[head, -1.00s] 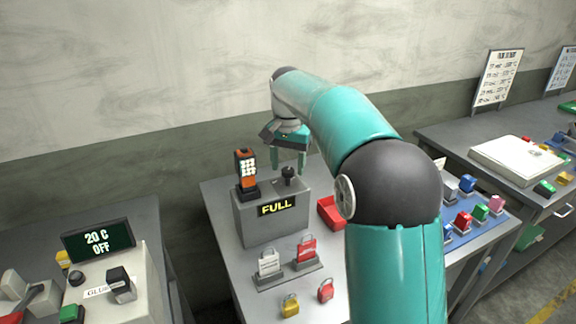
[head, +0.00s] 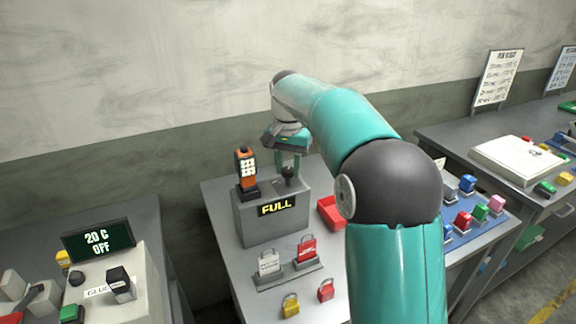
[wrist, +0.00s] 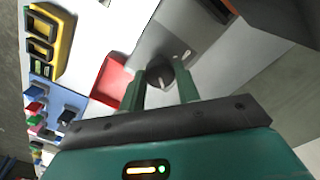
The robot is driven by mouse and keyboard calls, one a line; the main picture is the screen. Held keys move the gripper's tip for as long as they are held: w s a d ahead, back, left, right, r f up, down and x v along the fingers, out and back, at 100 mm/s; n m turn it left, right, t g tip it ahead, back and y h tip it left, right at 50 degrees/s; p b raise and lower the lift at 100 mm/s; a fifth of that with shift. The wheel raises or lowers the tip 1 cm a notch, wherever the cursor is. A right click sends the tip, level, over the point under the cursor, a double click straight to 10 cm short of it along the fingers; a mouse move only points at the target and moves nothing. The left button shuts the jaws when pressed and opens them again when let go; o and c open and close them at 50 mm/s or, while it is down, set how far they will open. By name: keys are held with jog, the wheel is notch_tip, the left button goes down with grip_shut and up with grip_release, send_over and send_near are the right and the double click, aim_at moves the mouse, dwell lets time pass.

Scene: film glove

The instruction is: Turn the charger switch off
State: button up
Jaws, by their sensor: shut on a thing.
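The charger (head: 270,222) is a grey box with a yellow "FULL" display (head: 276,205) on its front. Its switch, a dark round knob (head: 289,174), stands on top at the right. In the wrist view the knob (wrist: 160,76) shows a light pointer mark and lies between the finger ends. My gripper (head: 288,163) points down over the charger, with its green fingers around the knob. It is shut on the knob; the wrist view also shows the fingers (wrist: 160,92) on both sides of it.
An orange lamp (head: 246,168) stands in a dark cradle on the charger, left of the knob. A red tray (head: 331,213) lies to the right. Padlocks with tags (head: 268,264) stand in front. A box with a "20 C OFF" display (head: 98,240) is at left.

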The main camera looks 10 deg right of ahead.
aim_at(288, 170)
jog(key=n, duration=1.3)
jog(key=shift+r+n, duration=0.1)
jog(key=shift+n, duration=2.1)
jog(key=o, duration=1)
notch_tip(288, 170, up, 14)
jog(key=shift+f, duration=0.1)
